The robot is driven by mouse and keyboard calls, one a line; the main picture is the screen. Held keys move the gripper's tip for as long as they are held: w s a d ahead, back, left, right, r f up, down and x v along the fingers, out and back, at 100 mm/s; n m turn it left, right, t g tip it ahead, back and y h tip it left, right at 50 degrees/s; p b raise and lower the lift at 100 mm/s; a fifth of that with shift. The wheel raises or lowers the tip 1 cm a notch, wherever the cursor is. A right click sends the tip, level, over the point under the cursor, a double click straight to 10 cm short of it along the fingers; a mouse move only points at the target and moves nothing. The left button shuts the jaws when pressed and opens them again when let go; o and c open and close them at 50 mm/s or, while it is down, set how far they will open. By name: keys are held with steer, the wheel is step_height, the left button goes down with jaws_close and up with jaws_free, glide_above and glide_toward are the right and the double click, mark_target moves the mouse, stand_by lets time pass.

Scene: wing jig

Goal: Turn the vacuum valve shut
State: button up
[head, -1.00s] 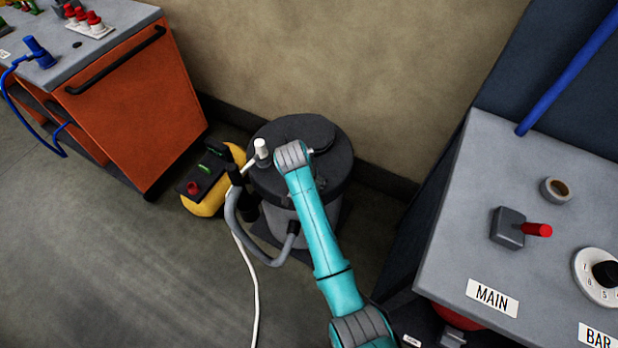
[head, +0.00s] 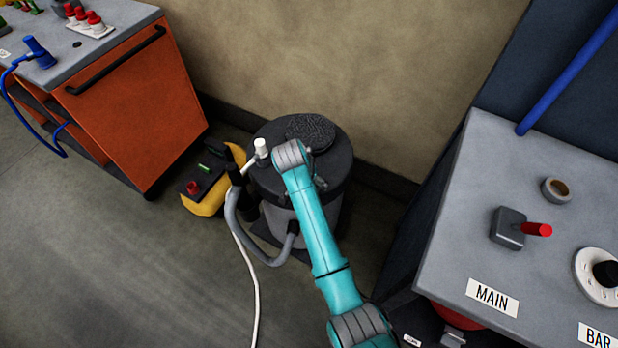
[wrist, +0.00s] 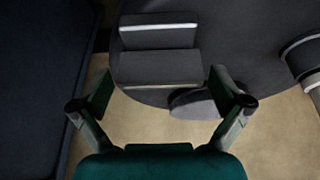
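A grey block with a red lever (head: 537,229) stands above the MAIN label on the grey bench at the right; the lever points right. I cannot tell whether this is the vacuum valve. My arm reaches to a dark grey drum (head: 330,170) with a hose, and my wrist covers part of its lid. In the wrist view my gripper (wrist: 162,76) is open, its two fingers apart. A dark stepped block (wrist: 158,68) with pale edges lies between and beyond the fingertips, over the round lid (wrist: 235,50). I see no contact.
A yellow machine (head: 205,205) with a red knob stands left of the drum. An orange cabinet (head: 140,110) is at the upper left. The grey bench (head: 450,230) at the right carries a tape roll (head: 556,190) and a dial (head: 590,262). Floor at the lower left is clear.

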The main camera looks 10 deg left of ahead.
steer(key=shift+r, duration=0.1)
steer(key=v, duration=1.1)
steer(key=shift+s+r, duration=0.2)
steer(key=shift+r, duration=0.15)
steer(key=shift+s+a, duration=0.1)
